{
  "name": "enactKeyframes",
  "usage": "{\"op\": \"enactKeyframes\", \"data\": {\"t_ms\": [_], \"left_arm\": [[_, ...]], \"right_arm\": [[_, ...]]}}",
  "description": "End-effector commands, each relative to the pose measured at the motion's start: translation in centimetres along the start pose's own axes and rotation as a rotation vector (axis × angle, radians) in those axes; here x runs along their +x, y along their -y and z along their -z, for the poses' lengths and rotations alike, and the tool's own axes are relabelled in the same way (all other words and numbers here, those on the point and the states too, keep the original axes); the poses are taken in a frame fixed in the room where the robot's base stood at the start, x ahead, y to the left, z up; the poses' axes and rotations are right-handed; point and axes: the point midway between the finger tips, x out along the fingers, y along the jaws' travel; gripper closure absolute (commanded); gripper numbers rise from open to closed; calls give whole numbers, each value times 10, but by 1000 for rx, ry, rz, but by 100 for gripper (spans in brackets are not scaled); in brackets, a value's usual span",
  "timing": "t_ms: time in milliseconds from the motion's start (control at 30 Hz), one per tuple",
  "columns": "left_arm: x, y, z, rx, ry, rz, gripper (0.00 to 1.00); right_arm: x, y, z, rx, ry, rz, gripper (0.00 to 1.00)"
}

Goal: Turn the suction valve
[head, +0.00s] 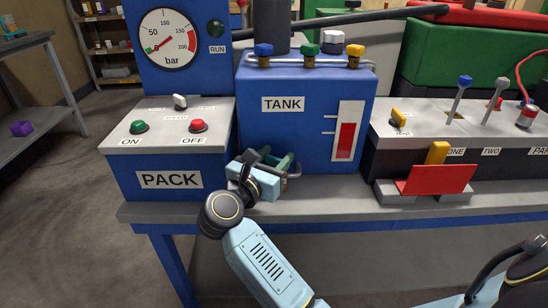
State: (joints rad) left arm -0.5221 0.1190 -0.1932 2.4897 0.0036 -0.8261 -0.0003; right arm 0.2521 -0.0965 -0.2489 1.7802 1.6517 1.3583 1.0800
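A green-handled fitting (285,161), which looks like the suction valve, sits low on the front of the blue tank (270,135). A grey metal pipe part shows beside it. No label for it can be read. My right gripper (266,160) is at this fitting, its pale blue body just in front and to the left. Its dark fingers overlap the green part in the picture. Whether they touch or grip it cannot be made out. The gripper body hides the fitting's lower left portion. My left gripper is not in view.
The PACK box (168,181) with ON and OFF buttons stands close left of the gripper. A red plate (436,180) and a lever console (460,128) stand to the right. Coloured caps and a rail top the tank. The grey bench front edge (345,213) is clear.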

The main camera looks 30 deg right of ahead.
Motion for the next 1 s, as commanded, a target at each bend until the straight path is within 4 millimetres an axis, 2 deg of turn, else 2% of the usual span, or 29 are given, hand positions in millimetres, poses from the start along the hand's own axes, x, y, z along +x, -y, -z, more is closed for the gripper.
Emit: {"op": "enactKeyframes", "data": {"t_ms": [33,133,733,1000], "left_arm": [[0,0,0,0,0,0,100],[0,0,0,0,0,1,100],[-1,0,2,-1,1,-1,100],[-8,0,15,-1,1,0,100]], "right_arm": [[0,0,0,-1,-1,0,49],[0,0,0,0,0,-1,36],[0,-2,-3,2,6,-22,36],[1,-1,-5,-2,10,-169,36]]}}
